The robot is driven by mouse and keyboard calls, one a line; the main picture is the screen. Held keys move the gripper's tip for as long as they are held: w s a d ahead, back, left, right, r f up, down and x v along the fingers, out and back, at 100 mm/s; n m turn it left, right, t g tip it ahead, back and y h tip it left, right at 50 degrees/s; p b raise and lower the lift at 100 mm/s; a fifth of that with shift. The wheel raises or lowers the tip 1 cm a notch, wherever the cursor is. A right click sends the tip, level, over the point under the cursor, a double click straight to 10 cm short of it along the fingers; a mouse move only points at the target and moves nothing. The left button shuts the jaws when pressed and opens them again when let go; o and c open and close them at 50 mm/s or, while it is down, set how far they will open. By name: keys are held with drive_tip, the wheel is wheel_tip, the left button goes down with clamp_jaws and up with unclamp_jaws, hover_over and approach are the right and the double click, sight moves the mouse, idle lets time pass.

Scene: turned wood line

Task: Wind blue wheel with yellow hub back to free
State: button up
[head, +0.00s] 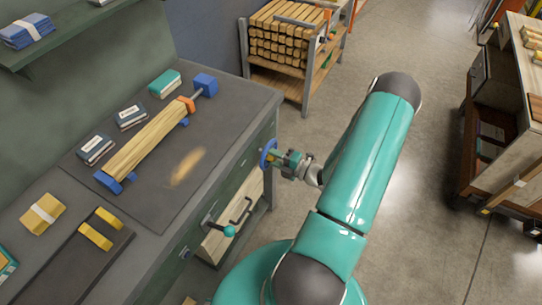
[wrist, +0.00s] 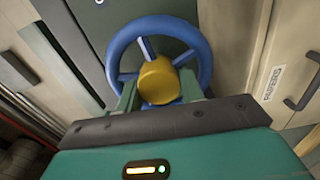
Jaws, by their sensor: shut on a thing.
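The blue wheel (wrist: 205,55) with its yellow hub (wrist: 157,80) is mounted on the dark green front of the bench. In the head view the blue wheel (head: 268,154) shows edge-on near the bench's right end. My gripper (head: 284,160) is at the wheel, reaching it from the right. In the wrist view my gripper (wrist: 160,100) is shut on the wheel, with its teal fingers either side of the lower hub area. The wheel's lower part is hidden behind the gripper, so the exact hold is hard to see.
On the bench top (head: 188,205) a wooden piece (head: 145,143) lies between blue end blocks. A rack of timber (head: 285,45) stands behind. The floor (head: 430,150) to the right is clear.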

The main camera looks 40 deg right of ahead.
drive_tip(key=n, duration=0.4)
drive_tip(key=shift+n, duration=0.4)
drive_tip(key=n, duration=0.3)
drive_tip(key=shift+d+f+n, duration=0.1)
drive_tip(key=shift+f+n, duration=0.05)
drive_tip(key=shift+n, duration=0.15)
drive_tip(key=n, duration=0.8)
drive_tip(key=shift+d, duration=0.1)
drive_tip(key=n, duration=0.7)
drive_tip(key=shift+d, duration=0.15)
drive_tip(key=n, duration=0.4)
drive_tip(key=shift+w, duration=0.1)
drive_tip(key=shift+d+n, duration=0.1)
drive_tip(key=shift+n, duration=1.8)
drive_tip(key=o, duration=0.7)
